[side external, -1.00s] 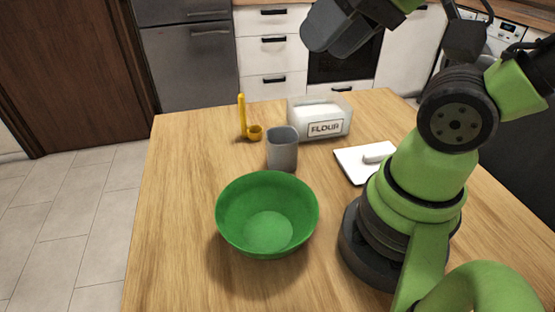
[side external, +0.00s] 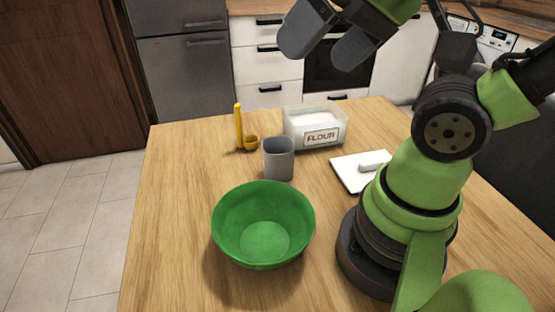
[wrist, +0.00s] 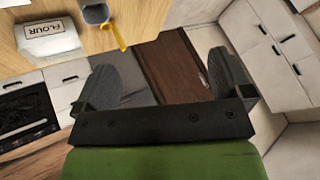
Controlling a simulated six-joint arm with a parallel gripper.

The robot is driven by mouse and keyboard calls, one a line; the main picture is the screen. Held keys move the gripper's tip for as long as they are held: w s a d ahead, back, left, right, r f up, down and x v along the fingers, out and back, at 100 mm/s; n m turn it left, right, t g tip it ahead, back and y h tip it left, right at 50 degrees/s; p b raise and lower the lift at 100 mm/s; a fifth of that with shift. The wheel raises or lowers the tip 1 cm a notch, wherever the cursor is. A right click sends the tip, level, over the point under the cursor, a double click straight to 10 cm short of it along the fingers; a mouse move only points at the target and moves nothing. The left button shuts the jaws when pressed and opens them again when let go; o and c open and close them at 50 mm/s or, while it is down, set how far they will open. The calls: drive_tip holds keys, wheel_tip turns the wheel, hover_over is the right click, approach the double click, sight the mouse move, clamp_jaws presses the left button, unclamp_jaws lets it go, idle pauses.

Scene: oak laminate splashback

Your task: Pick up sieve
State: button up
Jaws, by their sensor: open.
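No mesh sieve can be made out for certain. A grey cup-shaped vessel (side external: 278,160) stands upright on the wooden table, also in the wrist view (wrist: 95,13). A yellow ladle-like scoop (side external: 239,128) with an upright handle and small round cup stands just behind and left of it; it shows in the wrist view (wrist: 117,36) too. Which of them is the sieve I cannot tell. My gripper (side external: 318,52) is open and empty, raised at the top of the side view. In the wrist view its two dark fingers (wrist: 165,65) are wide apart, with nothing between them.
A green bowl (side external: 263,230) stands at the table's front. A clear flour container (side external: 318,128) stands behind the grey vessel. A white lid with a handle (side external: 352,176) lies near my arm's base. The table's left side (side external: 165,220) is clear.

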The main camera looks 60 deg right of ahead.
drive_tip(key=shift+w, duration=0.1)
drive_tip(key=n+g+h, duration=0.2)
drive_tip(key=n+g, duration=0.2)
drive_tip(key=g, duration=0.3)
hover_over(279, 143)
drive_tip(key=f, duration=1.6)
drive_tip(key=shift+a+f, duration=0.3)
drive_tip(key=shift+a, duration=0.05)
drive_tip(key=f, duration=0.5)
drive_tip(key=shift+d+f, duration=0.3)
drive_tip(key=shift+f, duration=0.05)
drive_tip(key=shift+a+f, duration=0.15)
drive_tip(key=shift+f, duration=1.35)
drive_tip(key=shift+a+f, duration=0.1)
drive_tip(key=shift+f, duration=1.4)
drive_tip(key=c, duration=0.9)
